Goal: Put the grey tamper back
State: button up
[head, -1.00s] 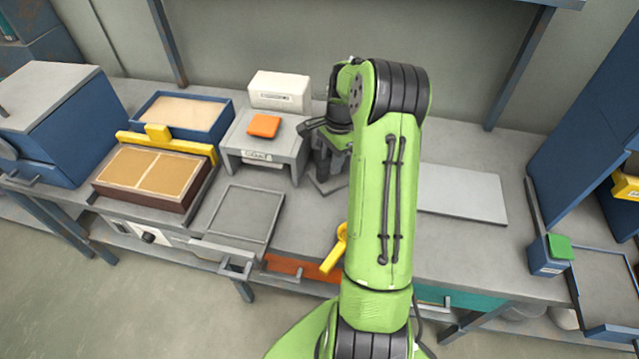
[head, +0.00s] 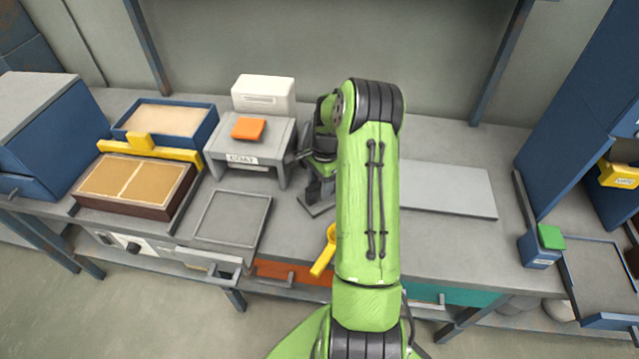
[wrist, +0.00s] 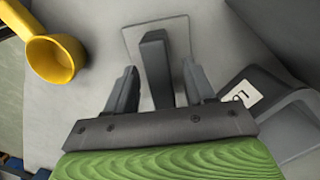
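The grey tamper (wrist: 155,65) shows in the wrist view as an upright dark grey bar over a thin, pale square plate (wrist: 182,32). I cannot tell whether the plate is part of it. My gripper (wrist: 160,82) is open, with one finger on each side of the bar and a visible gap on both sides. In the head view my gripper (head: 315,188) is low over the bench, right of the stand labelled COAT (head: 243,160). There the tamper is mostly hidden by the gripper and my arm.
A yellow scoop (head: 323,262) lies at the bench's front edge, near my gripper. The COAT stand carries an orange block (head: 248,128). An empty grey tray (head: 232,217) is left of the gripper. A flat pale board (head: 450,188) lies right of my arm.

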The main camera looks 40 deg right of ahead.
notch_tip(320, 180, up, 12)
jog(key=d+p, duration=0.1)
jog(key=p, duration=0.2)
jog(key=a+r+n+h, duration=0.2)
jog(key=a+r+n, duration=0.3)
jog(key=a+r, duration=0.35)
jog(key=s+a+r+n+t, duration=0.2)
jog(key=s+a+r+n, duration=0.4)
jog(key=a, duration=0.3)
jog(key=s+a+r+n+t, duration=0.2)
jog(key=s+a+n, duration=0.6)
jog(key=s, duration=0.6)
jog(key=shift+a+t+y, duration=0.3)
jog(key=shift+a+t, duration=0.4)
jog(key=shift+a, duration=0.1)
jog(key=shift+r+p, duration=0.5)
jog(key=shift+r, duration=0.15)
